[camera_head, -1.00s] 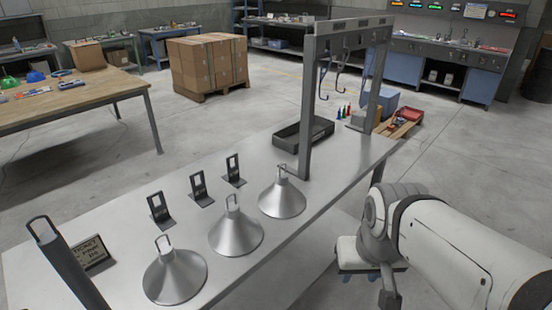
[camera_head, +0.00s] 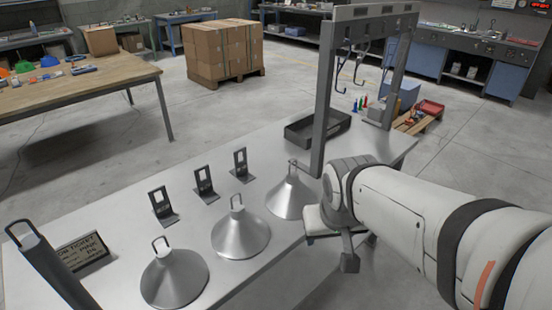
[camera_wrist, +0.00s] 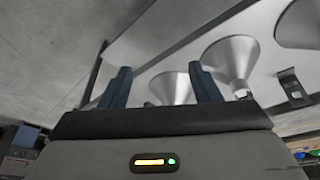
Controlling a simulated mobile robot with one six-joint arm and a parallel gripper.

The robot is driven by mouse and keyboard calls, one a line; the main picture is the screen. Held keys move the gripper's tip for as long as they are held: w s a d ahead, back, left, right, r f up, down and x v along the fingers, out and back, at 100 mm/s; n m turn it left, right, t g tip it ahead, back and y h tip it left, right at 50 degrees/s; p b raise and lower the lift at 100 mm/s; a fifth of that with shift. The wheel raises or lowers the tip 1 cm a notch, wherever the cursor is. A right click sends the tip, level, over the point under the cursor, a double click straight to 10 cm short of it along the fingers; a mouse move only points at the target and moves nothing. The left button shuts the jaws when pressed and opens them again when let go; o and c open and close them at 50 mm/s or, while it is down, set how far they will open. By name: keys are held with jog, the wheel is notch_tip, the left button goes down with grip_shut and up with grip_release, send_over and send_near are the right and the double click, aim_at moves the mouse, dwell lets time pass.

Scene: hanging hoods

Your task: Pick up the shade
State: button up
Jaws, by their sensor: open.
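Three silver cone-shaped shades with wire loops on top stand in a row on the grey bench (camera_head: 128,206): a front-left shade (camera_head: 176,281), a middle shade (camera_head: 240,240) and a far-right shade (camera_head: 287,199). My gripper (camera_head: 333,240) is at the bench's right edge, close beside the far-right shade, whose right side is partly hidden by my arm. In the wrist view my gripper (camera_wrist: 159,68) has its two dark fingers wide apart, with nothing held. One shade (camera_wrist: 172,88) shows beyond the gap between the fingers, and another shade (camera_wrist: 230,60) lies to the right.
Several black slotted brackets (camera_head: 204,184) stand behind the shades. A grey frame with hooks (camera_head: 327,105) rises at the bench's far end, near a black tray (camera_head: 318,128). A sign (camera_head: 84,250) and a grey post (camera_head: 48,268) stand at the left.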

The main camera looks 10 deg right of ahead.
aim_at(289, 173)
jog(key=shift+o, duration=0.4)
jog(key=w+d+f+t+b, duration=0.2)
jog(key=w+f+t+b, duration=0.1)
jog(key=w, duration=0.7)
jog(key=w+d+f+n+t+b, duration=0.1)
jog(key=w+f+t+b, duration=0.3)
jog(key=w, duration=0.6)
jog(key=shift+w+d+f+b, duration=0.4)
jog(key=shift+d+b, duration=0.15)
jog(key=shift+d, duration=0.1)
jog(key=w+f+t+y+b, duration=0.1)
jog(key=w, duration=0.1)
jog(key=w+a+f+n+t+y+b, duration=0.1)
jog(key=w+f+t+y+b, duration=0.1)
jog(key=w, duration=0.1)
jog(key=w+a+f+n+t+y+b, duration=0.1)
jog(key=w+t+b, duration=0.1)
jog(key=shift+w+a+f, duration=0.1)
jog(key=shift+w+f, duration=0.15)
jog(key=shift+w, duration=0.1)
jog(key=y, duration=0.1)
jog(key=a+n+t+y+b, duration=0.1)
jog(key=shift+w+f+y, duration=0.3)
jog(key=shift+w+f, duration=0.05)
jog(key=shift+w, duration=0.05)
jog(key=x, duration=0.7)
jog(key=shift+w+a, duration=0.15)
jog(key=shift+w, duration=0.1)
jog(key=shift+c, duration=0.2)
grip_shut()
